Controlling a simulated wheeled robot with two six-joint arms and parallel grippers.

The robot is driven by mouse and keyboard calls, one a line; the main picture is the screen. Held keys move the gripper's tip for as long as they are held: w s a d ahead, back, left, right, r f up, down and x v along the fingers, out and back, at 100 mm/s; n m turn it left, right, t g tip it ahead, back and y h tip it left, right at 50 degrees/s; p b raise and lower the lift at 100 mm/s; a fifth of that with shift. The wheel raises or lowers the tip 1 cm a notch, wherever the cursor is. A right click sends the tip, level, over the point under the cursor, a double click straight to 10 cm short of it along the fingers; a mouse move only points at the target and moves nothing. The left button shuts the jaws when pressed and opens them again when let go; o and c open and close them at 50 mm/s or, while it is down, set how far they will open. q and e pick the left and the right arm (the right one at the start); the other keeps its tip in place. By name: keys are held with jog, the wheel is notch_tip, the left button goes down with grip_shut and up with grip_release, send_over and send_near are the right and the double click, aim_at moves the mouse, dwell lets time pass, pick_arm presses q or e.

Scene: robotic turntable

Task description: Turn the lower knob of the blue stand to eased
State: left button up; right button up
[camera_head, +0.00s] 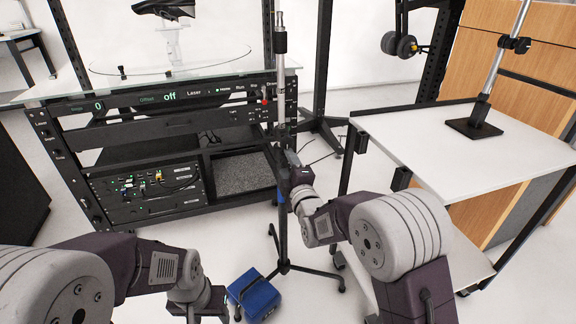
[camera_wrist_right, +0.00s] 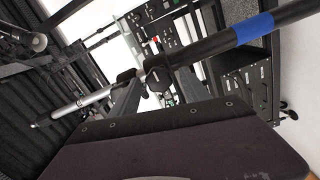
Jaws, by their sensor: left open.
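The blue stand (camera_head: 283,232) is a thin dark upright pole on spread legs, with a blue band (camera_wrist_right: 253,27) and a chrome upper tube (camera_wrist_right: 70,109). In the right wrist view, dark collars with a round black knob (camera_wrist_right: 158,79) sit between the chrome tube and the blue band. I cannot read the knob's setting. My right gripper (camera_head: 286,158) is at the pole, just above the blue band, and partly covers it. Its fingers are not clear, and touch cannot be told. My left gripper (camera_head: 212,302) is low at the bottom, open, left of the stand.
A blue box (camera_head: 254,296) lies on the floor by the stand's legs. A rack with a glass-topped turntable (camera_head: 165,68) stands behind and left. A white table (camera_head: 425,140) with another pole stand (camera_head: 474,128) is on the right. My right forearm fills the space before the table.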

jog(key=shift+s+d+f+b, duration=0.1)
jog(key=shift+s+b, duration=0.4)
jog(key=b+v, duration=0.3)
jog(key=v, duration=0.5)
jog(key=shift+d, duration=0.1)
